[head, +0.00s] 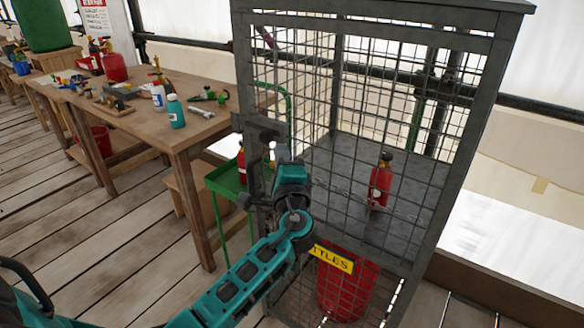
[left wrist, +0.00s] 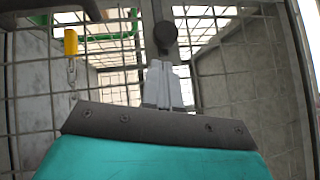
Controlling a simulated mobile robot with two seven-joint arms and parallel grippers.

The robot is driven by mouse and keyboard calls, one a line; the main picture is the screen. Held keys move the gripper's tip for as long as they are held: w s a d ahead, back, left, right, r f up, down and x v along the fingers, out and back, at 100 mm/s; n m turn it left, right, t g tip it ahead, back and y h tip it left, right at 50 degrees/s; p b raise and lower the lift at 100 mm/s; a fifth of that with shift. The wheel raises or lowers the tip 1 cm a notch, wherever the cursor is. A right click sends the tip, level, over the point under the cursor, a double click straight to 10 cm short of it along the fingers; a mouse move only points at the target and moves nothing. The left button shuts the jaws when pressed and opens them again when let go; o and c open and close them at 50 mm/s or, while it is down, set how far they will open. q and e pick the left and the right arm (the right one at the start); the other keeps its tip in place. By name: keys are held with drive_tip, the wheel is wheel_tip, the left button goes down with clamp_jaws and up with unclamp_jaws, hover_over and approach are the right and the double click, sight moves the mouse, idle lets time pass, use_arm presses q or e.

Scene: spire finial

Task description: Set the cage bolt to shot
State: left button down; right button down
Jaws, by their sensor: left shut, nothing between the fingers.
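The cage (head: 480,110) is a tall dark grey mesh cage in the head view, with its mesh front facing me. A dark round knob (left wrist: 165,33), which looks like the bolt's handle, sits on a grey upright in the left wrist view. A dark fitting (head: 269,136) shows at the cage's left edge in the head view. My left gripper (head: 281,152) is at that edge, its fingers partly hidden by my wrist. Its pale fingers (left wrist: 164,85) are shut and empty, tips pointing at the knob. I cannot tell whether they touch it. The bolt's position is unclear.
A red bottle (head: 380,182) stands inside the cage on a shelf, above a red bucket (head: 347,288). A yellow sign (head: 331,258) is on the front. A green stand (head: 226,180) is left of the cage. A wooden workbench (head: 165,125) with bottles and tools stands further left.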

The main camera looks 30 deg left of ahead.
sight(260, 139)
use_arm(q)
drive_tip(key=shift+a+r, duration=0.3)
drive_tip(key=shift+a, duration=0.65)
drive_tip(key=a, duration=0.4)
drive_tip(key=shift+w+r, duration=0.1)
drive_tip(key=shift+w, duration=0.05)
drive_tip(key=shift+b, duration=0.35)
